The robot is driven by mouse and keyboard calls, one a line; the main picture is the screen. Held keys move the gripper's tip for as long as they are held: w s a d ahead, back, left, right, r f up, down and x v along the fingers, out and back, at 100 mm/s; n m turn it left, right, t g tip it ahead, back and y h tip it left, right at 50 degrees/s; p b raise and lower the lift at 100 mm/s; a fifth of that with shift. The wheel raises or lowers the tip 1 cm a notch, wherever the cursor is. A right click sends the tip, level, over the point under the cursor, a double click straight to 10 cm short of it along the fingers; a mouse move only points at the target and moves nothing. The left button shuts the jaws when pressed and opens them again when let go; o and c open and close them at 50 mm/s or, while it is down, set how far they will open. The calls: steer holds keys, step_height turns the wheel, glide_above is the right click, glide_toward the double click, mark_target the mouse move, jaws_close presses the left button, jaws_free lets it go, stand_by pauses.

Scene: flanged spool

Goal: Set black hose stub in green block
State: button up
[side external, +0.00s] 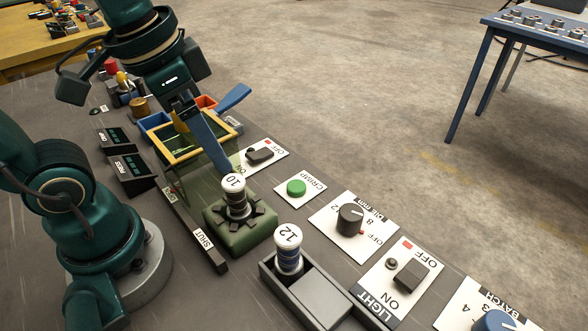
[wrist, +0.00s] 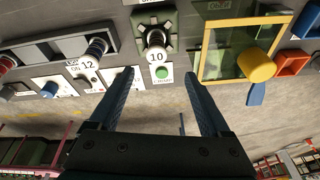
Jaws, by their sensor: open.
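A black ribbed stub with a white cap marked 10 (side external: 236,200) stands upright in the middle of the green block (side external: 246,240), among its dark radial jaws. How deep it sits I cannot tell. In the wrist view the capped stub (wrist: 155,50) and the green block (wrist: 140,20) show ahead of my fingers. My gripper (side external: 238,130) is open and empty, above and beyond the block in the side view. Its two blue fingers also show in the wrist view (wrist: 159,74), apart from the stub and with nothing between them.
A yellow-framed clear guard (side external: 160,158) stands beside the block, on a rail marked SHUT (side external: 203,238). A dark blue stub marked 12 (side external: 289,258) stands in a grey tray (side external: 318,298). A green crimp button (side external: 296,187), dial (side external: 350,218) and light switch (side external: 410,275) line the bench edge.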

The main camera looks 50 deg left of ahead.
steer(key=shift+s+a+f+n+t, duration=0.1)
steer(key=shift+s+f+n+t, duration=0.25)
steer(key=shift+n+t, duration=0.25)
steer(key=shift+s+a+f+n+t, duration=0.1)
steer(key=shift+s+f+n+t, duration=0.15)
steer(key=shift+n+t, duration=0.35)
